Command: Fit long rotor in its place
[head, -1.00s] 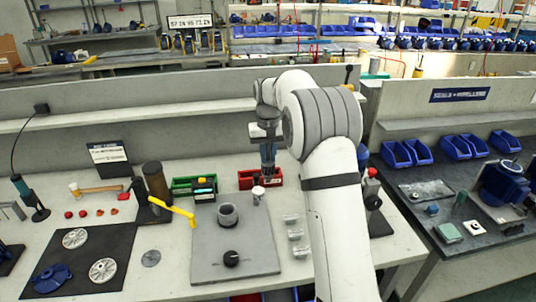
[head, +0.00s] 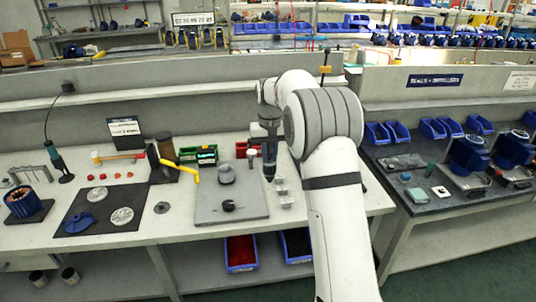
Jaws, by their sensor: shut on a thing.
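My gripper (head: 269,168) hangs point-down over the right part of the grey plate (head: 205,216). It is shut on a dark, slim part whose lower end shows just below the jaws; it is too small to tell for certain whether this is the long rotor. A grey round cup (head: 226,174) stands on the plate, left of my gripper. A black knob-like part (head: 228,206) lies nearer the front of the plate. A white-topped upright piece (head: 252,155) stands just left of the gripper. The held part appears apart from the cup.
Small clear trays (head: 284,191) stand right of the plate. A green bin (head: 198,155) and a red bin (head: 243,149) are behind. A yellow-handled tool (head: 180,166), a dark mat (head: 88,225) with discs and a blue stator-like part (head: 22,202) are left. Blue bins (head: 240,256) sit below.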

